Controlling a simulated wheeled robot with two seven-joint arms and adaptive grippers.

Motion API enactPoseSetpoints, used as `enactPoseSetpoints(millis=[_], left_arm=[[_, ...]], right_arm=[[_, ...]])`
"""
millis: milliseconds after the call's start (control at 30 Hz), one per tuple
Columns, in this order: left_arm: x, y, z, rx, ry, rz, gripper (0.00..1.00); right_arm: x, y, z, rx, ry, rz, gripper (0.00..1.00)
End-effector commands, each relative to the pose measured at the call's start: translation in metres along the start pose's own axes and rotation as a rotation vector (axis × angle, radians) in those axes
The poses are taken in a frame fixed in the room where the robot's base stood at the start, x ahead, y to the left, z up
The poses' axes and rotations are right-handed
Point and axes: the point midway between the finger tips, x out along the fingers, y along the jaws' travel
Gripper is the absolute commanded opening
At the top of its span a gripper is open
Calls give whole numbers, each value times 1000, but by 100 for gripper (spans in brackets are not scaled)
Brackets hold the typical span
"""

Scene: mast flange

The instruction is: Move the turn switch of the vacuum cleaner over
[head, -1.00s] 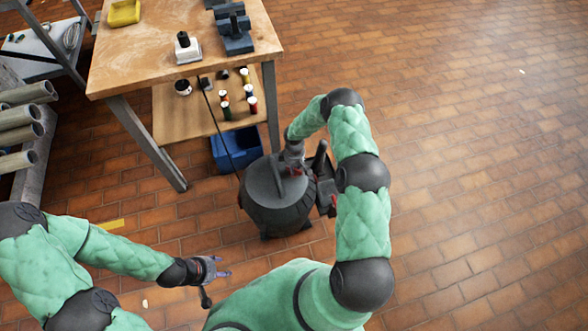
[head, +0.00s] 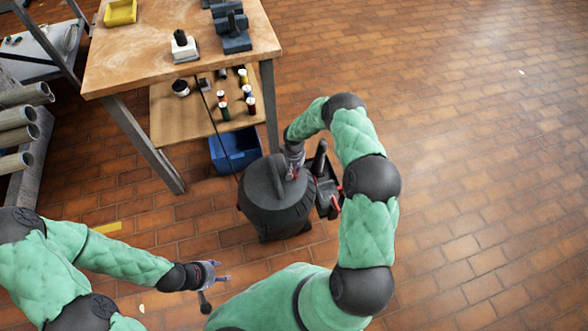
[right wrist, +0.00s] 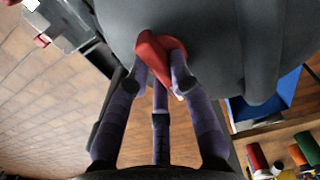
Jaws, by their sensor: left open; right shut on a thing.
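The vacuum cleaner (head: 275,210) is a dark grey drum with a raised handle on its lid, standing on the floor beside the workbench. It also fills the upper part of the right wrist view (right wrist: 225,35). Its red turn switch (right wrist: 158,52) sits on the drum's top. My right gripper (right wrist: 160,75) is shut on the red switch, its purple fingers on either side of it. In the head view my right gripper (head: 293,172) is at the lid, beside the handle. My left gripper (head: 218,275) is open and empty over the floor, left of the vacuum and apart from it.
A wooden workbench (head: 130,55) with a lower shelf (head: 180,115) of small spools stands behind the vacuum. A blue bin (head: 238,150) is under it. Grey pipes (head: 20,125) lie on a rack at left. The brick floor at right is clear.

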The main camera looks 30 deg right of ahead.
Motion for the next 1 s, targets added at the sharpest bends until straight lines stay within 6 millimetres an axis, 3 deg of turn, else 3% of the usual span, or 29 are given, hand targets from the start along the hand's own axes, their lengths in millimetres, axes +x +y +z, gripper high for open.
enactPoseSetpoints(millis=[733,767,800,833,1000], left_arm=[[0,0,0,0,0,0,53],[0,0,0,0,0,0,53],[0,0,0,0,0,0,53],[0,0,0,0,0,0,53],[0,0,0,0,0,0,53]], right_arm=[[0,0,0,85,1,0,0],[0,0,0,85,1,0,31],[0,0,0,84,1,0,42],[0,0,0,84,1,0,46],[0,0,0,83,1,0,46]])
